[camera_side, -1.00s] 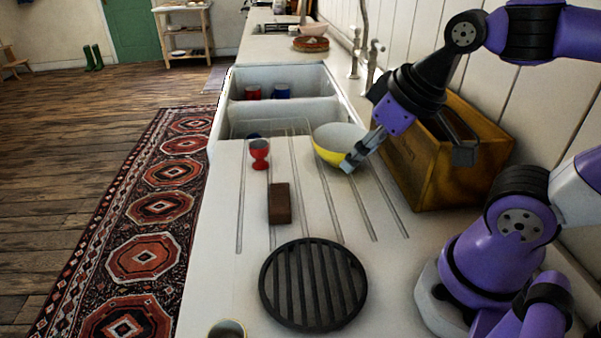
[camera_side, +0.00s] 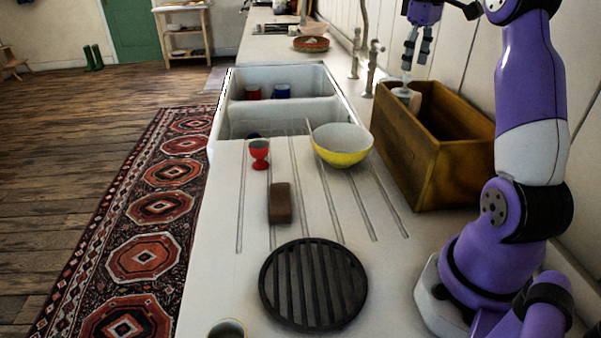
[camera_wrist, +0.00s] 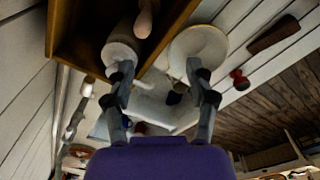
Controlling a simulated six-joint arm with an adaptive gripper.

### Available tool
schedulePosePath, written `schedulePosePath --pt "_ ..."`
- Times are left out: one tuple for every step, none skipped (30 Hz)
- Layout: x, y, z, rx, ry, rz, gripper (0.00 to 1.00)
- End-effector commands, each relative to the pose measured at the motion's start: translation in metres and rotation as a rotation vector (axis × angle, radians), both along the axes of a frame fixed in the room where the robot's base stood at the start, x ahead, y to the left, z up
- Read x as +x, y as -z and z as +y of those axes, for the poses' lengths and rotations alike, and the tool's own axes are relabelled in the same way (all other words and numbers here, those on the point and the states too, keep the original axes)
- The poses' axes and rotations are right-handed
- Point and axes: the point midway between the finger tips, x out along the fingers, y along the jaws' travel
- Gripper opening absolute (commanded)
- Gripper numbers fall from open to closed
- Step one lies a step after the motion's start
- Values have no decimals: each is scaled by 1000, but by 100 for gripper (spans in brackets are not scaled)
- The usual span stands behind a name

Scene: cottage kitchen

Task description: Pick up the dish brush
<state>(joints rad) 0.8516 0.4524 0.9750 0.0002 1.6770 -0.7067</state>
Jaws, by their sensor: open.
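My gripper (camera_side: 415,52) is open, fingers pointing down, above the far end of the wooden box (camera_side: 432,165). Below its fingertips, a pale upright piece (camera_side: 406,77) rises from a whitish round holder (camera_side: 402,93) in the box. I cannot tell for certain whether this is the dish brush. In the wrist view, the open gripper (camera_wrist: 163,88) has a pale cylinder (camera_wrist: 122,52) by its left finger, and a rounded wooden end (camera_wrist: 145,18) shows beside it in the box. A thin stick (camera_side: 309,128) shows at the left rim of the yellow bowl (camera_side: 343,155).
The sink (camera_side: 348,95) with cups lies left of the box. A red egg cup (camera_side: 259,154), a brown block (camera_side: 279,204) and a black round trivet (camera_side: 313,284) stand on the drainboard. The tap (camera_side: 371,68) rises close to the gripper's left.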

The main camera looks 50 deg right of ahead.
Motion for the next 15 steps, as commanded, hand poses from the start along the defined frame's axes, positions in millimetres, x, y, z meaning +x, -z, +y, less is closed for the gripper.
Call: schedulePosePath --pt "-6 4 -12 12 10 11 63" --pt "-9 5 -17 19 11 16 63" --pt "-12 6 -22 24 13 20 63" --pt "-14 8 -24 27 13 24 63" --pt "-15 9 -25 29 13 26 63" --pt "-16 13 -27 31 12 26 63" --pt "-16 16 -27 33 12 27 63" --pt "-16 20 -27 33 12 28 63" --pt "-16 26 -26 34 11 28 63" --pt "-16 30 -26 34 11 28 63" --pt "-16 34 -26 33 11 27 63" --pt "-16 40 -26 33 11 27 63" --pt "-15 45 -26 33 11 27 63" --pt "-15 48 -26 32 11 27 63" --pt "-15 53 -26 31 11 26 63"
